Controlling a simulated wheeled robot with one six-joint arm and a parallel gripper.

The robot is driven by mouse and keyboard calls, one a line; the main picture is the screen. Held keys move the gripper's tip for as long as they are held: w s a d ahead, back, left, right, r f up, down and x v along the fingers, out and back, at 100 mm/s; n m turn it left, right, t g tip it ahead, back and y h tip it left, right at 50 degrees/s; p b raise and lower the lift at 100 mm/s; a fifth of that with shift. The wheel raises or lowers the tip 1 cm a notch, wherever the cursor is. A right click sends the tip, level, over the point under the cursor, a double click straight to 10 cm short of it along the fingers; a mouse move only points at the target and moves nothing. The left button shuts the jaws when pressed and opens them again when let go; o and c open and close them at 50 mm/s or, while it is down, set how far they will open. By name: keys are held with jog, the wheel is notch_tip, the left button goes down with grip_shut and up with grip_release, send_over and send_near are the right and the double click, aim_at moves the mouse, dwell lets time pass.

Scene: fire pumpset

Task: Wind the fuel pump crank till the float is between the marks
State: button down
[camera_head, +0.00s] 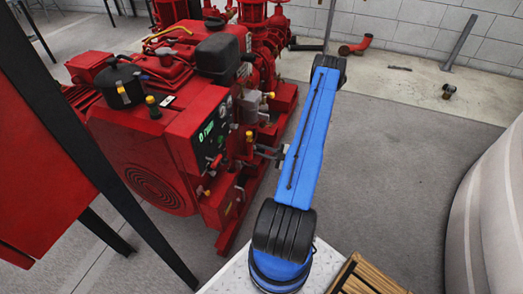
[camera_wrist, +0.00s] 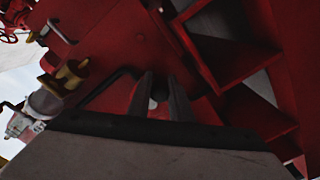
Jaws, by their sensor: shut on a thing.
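My gripper (camera_wrist: 160,92) is in the wrist view with its two dark fingers close together. Between them is a small pale rounded end, which I take to be the crank handle (camera_wrist: 153,103); the fingers hide most of it. A black bent rod (camera_wrist: 108,86) runs beside the fingers, and I cannot tell if it is the crank's arm. In the head view my blue arm reaches to the right side of the red pumpset (camera_head: 150,150), and the gripper is small and partly hidden there. No float or marks can be made out.
A brass fitting (camera_wrist: 70,76) and a pale cylinder (camera_wrist: 45,103) lie left of the fingers. Red frame plates (camera_wrist: 225,60) are close on the right. A red cabinet (camera_head: 40,150) stands at left.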

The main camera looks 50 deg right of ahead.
jog(key=shift+a+f+m, duration=0.1)
jog(key=shift+m, duration=0.2)
dwell(0.4)
jog(key=c, duration=1.6)
grip_release()
jog(key=shift+s, duration=0.15)
jog(key=v, duration=1.7)
jog(key=shift+s, duration=0.15)
